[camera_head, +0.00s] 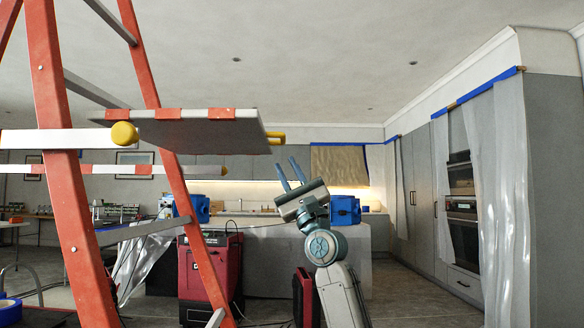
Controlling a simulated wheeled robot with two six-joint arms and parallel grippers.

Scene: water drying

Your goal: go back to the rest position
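My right gripper (289,173) is raised in the middle of the view, with its two blue fingers pointing up and to the left. The fingers stand apart with nothing between them, so it is open and empty. My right arm (338,285) comes up from the bottom edge, bent at the wrist. The gripper is in free air in front of the kitchen island and touches nothing that I can see. My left gripper is not in view.
A red-orange stepladder (75,220) with a grey platform (205,133) fills the left side close by. Plastic sheeting (510,190) hangs at the right. Floor at right is clear.

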